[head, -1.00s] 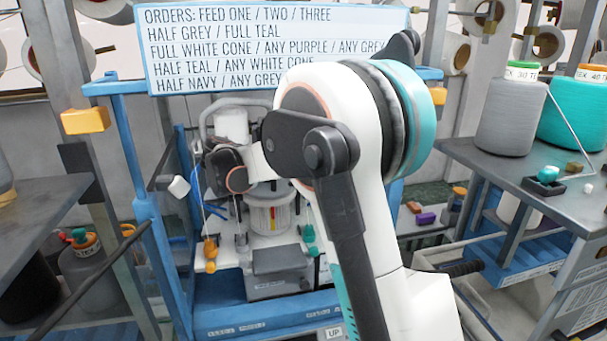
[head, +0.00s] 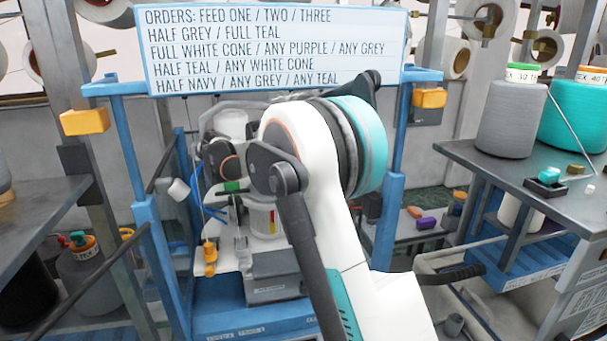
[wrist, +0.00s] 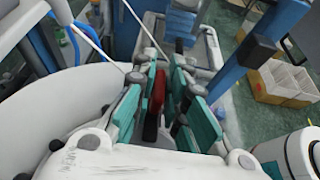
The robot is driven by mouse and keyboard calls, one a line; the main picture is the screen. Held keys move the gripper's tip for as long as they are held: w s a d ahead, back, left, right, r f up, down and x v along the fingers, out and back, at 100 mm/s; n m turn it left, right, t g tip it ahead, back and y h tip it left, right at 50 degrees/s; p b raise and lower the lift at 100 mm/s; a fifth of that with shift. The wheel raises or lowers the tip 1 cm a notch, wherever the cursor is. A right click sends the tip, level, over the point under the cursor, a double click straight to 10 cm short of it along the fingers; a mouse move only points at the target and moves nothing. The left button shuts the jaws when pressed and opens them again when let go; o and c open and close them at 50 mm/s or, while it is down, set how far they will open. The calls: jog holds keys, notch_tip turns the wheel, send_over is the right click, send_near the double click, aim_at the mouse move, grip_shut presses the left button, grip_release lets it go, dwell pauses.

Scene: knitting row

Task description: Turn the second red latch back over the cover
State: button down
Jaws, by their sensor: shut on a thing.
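The red latch (wrist: 156,92) stands between the teal-padded fingers of my gripper (wrist: 163,98) in the wrist view, and the fingers are shut on it. Only a narrow red strip and a dark lower part of the latch show. The knitting unit (head: 268,262) stands in the blue frame in the head view. A pale cylinder with a red and yellow strip (head: 262,218) shows in it, partly behind my arm. My arm hides the gripper and latch in the head view. I cannot tell the cover or the latch's exact angle to it.
Blue posts (head: 386,235) flank the unit closely. A right-hand table (head: 480,165) holds a grey cone (head: 511,118) and a teal cone (head: 578,118). Cardboard boxes (wrist: 282,84) stand on the floor in the wrist view.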

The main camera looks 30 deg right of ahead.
jog(key=c, duration=1.7)
grip_release()
jog(key=shift+a, duration=0.1)
jog(key=v, duration=1.2)
jog(key=shift+f, duration=0.1)
